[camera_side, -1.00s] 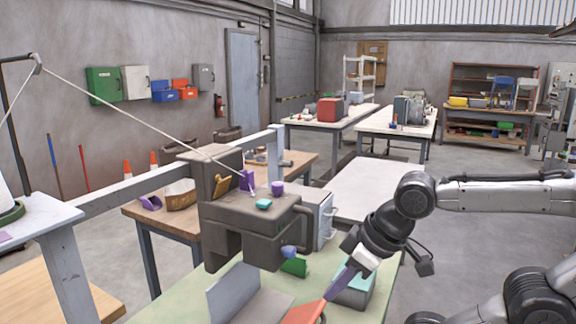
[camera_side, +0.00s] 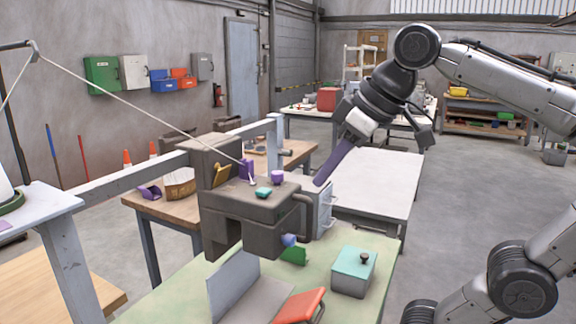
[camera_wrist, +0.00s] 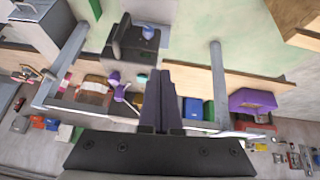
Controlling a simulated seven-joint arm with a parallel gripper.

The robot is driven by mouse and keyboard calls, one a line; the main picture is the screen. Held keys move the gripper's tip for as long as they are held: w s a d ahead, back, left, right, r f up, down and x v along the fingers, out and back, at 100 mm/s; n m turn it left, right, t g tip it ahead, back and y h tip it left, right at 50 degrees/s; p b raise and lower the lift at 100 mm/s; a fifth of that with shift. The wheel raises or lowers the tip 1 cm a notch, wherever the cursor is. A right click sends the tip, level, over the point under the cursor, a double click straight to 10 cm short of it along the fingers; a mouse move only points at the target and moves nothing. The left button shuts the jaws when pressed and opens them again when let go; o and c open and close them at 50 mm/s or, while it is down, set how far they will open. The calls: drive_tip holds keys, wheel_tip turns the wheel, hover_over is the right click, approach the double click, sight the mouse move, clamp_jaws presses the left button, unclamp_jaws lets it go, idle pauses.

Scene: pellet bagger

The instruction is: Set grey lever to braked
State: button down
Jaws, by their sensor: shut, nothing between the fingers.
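The brown-grey pellet machine (camera_side: 250,212) stands on the green table. A dark grey curved bar (camera_side: 306,212) is on its right side; I cannot tell whether this is the grey lever, nor which way is braked. On the machine's top are an upright purple part (camera_side: 246,170), a teal knob (camera_side: 263,192) and a purple knob (camera_side: 278,176). My gripper (camera_side: 319,182) has long purple fingers, shut and empty, pointing down-left just right of the machine's top in the picture. In the wrist view, the shut fingers (camera_wrist: 162,73) lie below the machine (camera_wrist: 133,48); contact is not visible.
A teal-lidded box (camera_side: 352,272) and a red-orange tray (camera_side: 299,306) are on the green table (camera_side: 190,290). A blue knob (camera_side: 290,240) is low on the machine front. A grey rail (camera_side: 130,178) runs leftward from the machine. The white table (camera_side: 375,180) behind is bare.

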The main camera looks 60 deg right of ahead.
drive_tip(key=w+d+r+n+t+h, duration=0.2)
drive_tip(key=w+d+n+t+h, duration=0.25)
drive_tip(key=w+d+n, duration=0.6)
drive_tip(key=w+d+r+n+t+h, duration=0.2)
drive_tip(key=w+d+n+t+h, duration=0.3)
drive_tip(key=w+d, duration=1.05)
drive_tip(key=s+d+f+n+t+y, duration=0.45)
drive_tip(key=s+d+n+t, duration=0.35)
drive_tip(key=n, duration=0.4)
wheel_tip(320, 180, down, 19)
drive_tip(key=s, duration=0.1)
drive_tip(key=shift+s+a+n, duration=0.2)
drive_tip(key=shift+a+n, duration=0.2)
drive_tip(key=shift+n, duration=0.05)
